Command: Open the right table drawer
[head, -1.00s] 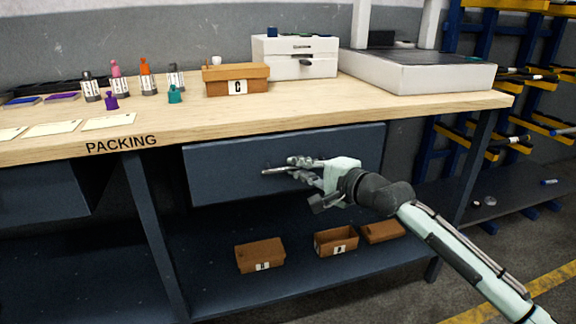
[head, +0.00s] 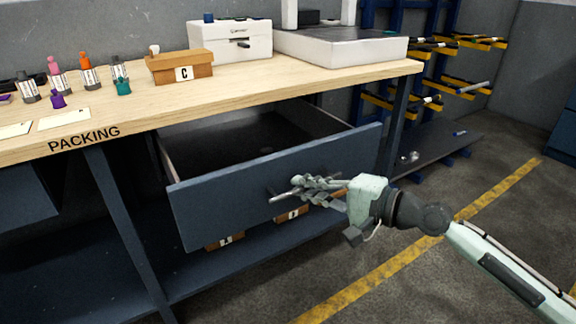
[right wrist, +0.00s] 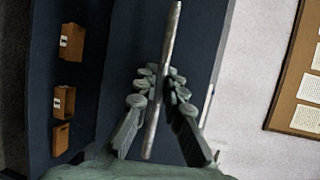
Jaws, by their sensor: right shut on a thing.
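The right table drawer (head: 235,200) is a dark blue drawer under the packing table. It stands well out from the table, and its dark inside (head: 240,138) shows behind the front. My right gripper (head: 298,187) is at the front of the drawer, shut on the metal bar handle (head: 283,197). In the right wrist view the handle (right wrist: 170,50) runs between the two fingers (right wrist: 158,90). My left gripper is not in view.
The wooden packing table (head: 230,98) holds bottles, a brown box marked C (head: 180,68) and a white machine (head: 230,40). A lower shelf (head: 190,278) with brown boxes lies under the drawer. Open floor (head: 430,270) lies to the right.

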